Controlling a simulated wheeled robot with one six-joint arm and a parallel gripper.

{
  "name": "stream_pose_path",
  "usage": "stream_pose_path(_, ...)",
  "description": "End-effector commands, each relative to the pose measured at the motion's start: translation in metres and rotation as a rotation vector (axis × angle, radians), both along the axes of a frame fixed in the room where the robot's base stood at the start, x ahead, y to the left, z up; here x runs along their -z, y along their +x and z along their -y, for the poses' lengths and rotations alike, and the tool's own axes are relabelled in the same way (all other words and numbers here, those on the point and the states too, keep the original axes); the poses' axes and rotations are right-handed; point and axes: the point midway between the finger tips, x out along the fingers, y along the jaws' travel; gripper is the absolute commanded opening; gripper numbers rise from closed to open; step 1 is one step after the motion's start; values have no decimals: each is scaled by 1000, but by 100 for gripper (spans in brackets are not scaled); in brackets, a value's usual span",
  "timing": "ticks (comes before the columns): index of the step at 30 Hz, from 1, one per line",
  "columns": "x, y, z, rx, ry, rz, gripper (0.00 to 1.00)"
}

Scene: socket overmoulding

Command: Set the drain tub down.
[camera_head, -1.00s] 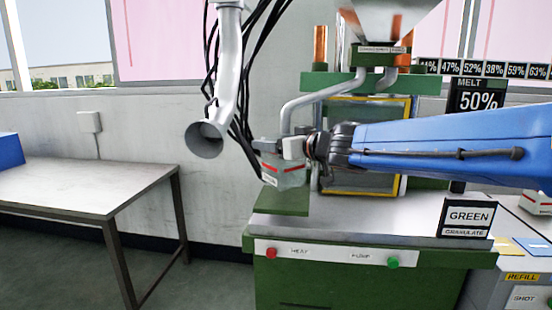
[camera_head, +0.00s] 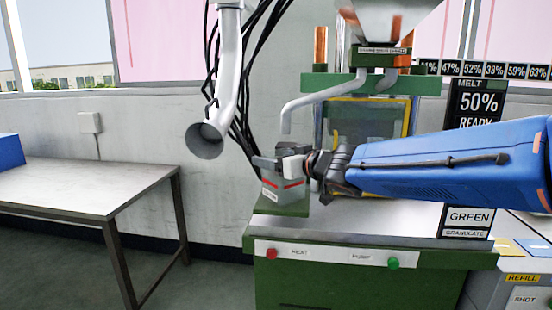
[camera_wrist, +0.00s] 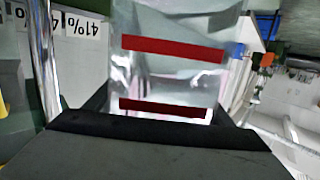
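The drain tub (camera_head: 284,188) is a small grey-white container with red stripes and a small label. It is upright at the left end of the machine, on or just above the green ledge (camera_head: 294,210); I cannot tell if its base touches. My gripper (camera_head: 278,164) is at the tub's top, its fingers closed about it. In the wrist view the tub (camera_wrist: 165,75) fills the middle, with two red bands, between the dark fingers (camera_wrist: 165,118). The tub's base is hidden there.
A bent grey pipe (camera_head: 310,100) ends above the tub. A wide grey duct (camera_head: 207,138) and black cables hang left of it. A bare table (camera_head: 90,188) stands at left. The machine's front panel has a red button (camera_head: 271,253) and a green button (camera_head: 393,262).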

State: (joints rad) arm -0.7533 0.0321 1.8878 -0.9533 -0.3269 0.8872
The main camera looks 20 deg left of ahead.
Motion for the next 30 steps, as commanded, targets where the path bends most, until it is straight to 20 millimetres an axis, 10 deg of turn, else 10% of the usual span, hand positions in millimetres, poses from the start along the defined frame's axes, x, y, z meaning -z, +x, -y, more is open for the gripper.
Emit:
stream_pose_path(14,-4,-2,3,0,0,2,90)
stream_pose_path(30,-17,-45,73,1,1,3,90)
